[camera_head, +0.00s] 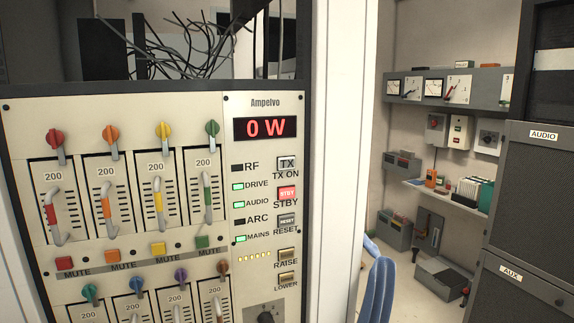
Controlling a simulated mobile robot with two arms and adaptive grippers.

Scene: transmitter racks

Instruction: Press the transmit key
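The transmit key is a grey square button marked TX (287,163), with "TX ON" printed below it, on the cream Ampelvo panel (265,103). Below it are a red-lit STBY button (287,193), a RESET button (287,219), and RAISE (287,254) and LOWER (287,279) buttons. The red display (265,128) above reads 0 W. The DRIVE, AUDIO and MAINS lamps are green; RF and ARC are dark.
Left of the buttons are several sliders with coloured handles (107,207), knobs and MUTE buttons. Shelves with equipment (447,192) line the far wall. A dark AUDIO cabinet (535,190) stands at right.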

